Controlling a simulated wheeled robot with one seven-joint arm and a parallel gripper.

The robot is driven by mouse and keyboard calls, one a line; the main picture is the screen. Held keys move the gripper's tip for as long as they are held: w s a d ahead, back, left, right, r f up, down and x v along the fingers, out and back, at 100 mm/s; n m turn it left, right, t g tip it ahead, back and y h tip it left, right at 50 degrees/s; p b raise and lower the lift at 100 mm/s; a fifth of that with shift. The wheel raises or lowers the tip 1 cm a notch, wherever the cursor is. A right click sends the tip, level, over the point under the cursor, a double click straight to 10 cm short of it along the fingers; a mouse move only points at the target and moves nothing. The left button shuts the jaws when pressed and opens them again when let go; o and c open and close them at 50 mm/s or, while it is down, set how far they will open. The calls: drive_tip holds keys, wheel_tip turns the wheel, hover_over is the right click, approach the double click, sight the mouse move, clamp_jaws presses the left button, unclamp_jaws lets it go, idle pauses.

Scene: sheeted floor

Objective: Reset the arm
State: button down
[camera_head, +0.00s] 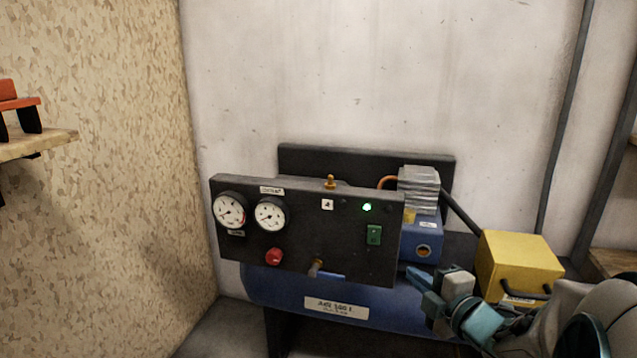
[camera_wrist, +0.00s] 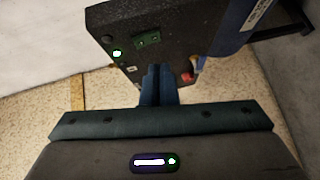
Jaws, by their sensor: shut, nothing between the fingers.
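My gripper (camera_head: 424,284) is at the lower right in the head view, in front of the blue air tank (camera_head: 268,290) of a compressor. Its teal fingers are shut with nothing between them. In the wrist view my gripper (camera_wrist: 160,72) points toward the compressor's dark control panel (camera_wrist: 112,32), which appears turned over there. In the head view the panel (camera_head: 300,218) bears two white gauges (camera_head: 255,214), a red knob (camera_head: 274,257), a green switch (camera_head: 374,235) and a lit green lamp (camera_head: 367,207). I cannot tell the exact gap between fingers and panel.
A yellow box (camera_head: 518,262) stands right of the compressor, close to my arm. A wooden shelf (camera_head: 40,144) with a red and black object (camera_head: 20,108) is at the left wall. Another shelf edge (camera_head: 612,262) is at the far right. The pale back wall is bare above the compressor.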

drive_tip(key=s+d+r+m+g+h+p, duration=0.25)
drive_tip(key=r+m+g+h+p, duration=0.4)
drive_tip(key=r+m+p, duration=0.85)
drive_tip(key=s+a+r+m+g+p, duration=0.3)
drive_tip(key=s+a+r+p, duration=0.1)
drive_tip(key=s+r+p, duration=0.2)
drive_tip(key=s+a+r+m+g+p, duration=0.2)
drive_tip(key=s+r+p, duration=0.4)
drive_tip(key=p, duration=0.5)
drive_tip(key=s+a+g+y, duration=0.1)
drive_tip(key=s+a, duration=0.1)
drive_tip(key=shift+s+a+m, duration=0.25)
drive_tip(key=shift+a+m, duration=0.15)
